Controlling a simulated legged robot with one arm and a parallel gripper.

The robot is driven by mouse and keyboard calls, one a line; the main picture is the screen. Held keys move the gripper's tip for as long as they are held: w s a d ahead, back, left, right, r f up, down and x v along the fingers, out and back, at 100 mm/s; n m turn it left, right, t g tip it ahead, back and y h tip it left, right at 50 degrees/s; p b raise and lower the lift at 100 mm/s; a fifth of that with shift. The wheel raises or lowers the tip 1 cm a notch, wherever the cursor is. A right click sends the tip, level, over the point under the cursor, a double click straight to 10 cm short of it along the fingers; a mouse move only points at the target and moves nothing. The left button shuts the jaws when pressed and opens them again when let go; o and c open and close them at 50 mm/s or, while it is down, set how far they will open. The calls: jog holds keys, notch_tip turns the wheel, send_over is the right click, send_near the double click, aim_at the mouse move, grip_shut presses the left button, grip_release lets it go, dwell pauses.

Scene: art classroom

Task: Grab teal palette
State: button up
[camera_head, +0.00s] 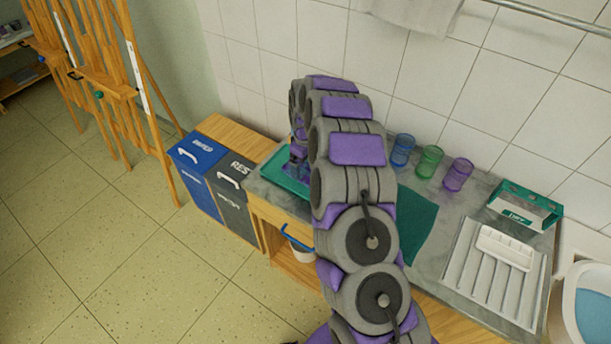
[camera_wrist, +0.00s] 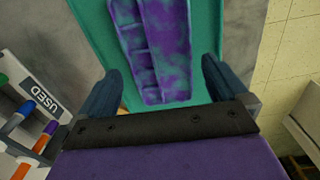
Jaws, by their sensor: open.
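In the wrist view, a long palette (camera_wrist: 167,45) blotched purple and teal, with small compartments along one side, lies on a teal tray (camera_wrist: 208,25). My gripper (camera_wrist: 163,76) is open over the near end of the palette, one finger on each side and nothing held. I cannot tell whether the fingers touch the palette or tray. In the head view, the teal tray (camera_head: 284,177) is at the left end of the grey counter. My gripper (camera_head: 298,165) is above it, and my arm hides much of the tray and palette.
Blue, green and purple cups (camera_head: 430,162) stand along the wall. A teal cloth or mat (camera_head: 415,222) lies right of my arm, before a drying rack (camera_head: 490,275). Markers (camera_wrist: 20,122) stand by a "USED" label (camera_wrist: 38,95). Bins (camera_head: 200,170) adjoin the counter.

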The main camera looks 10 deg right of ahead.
aim_at(306, 174)
notch_tip(306, 174, down, 3)
jog(key=shift+f+b, duration=0.2)
jog(key=shift+b, duration=0.1)
jog(key=shift+r, duration=0.1)
jog(key=c, duration=0.8)
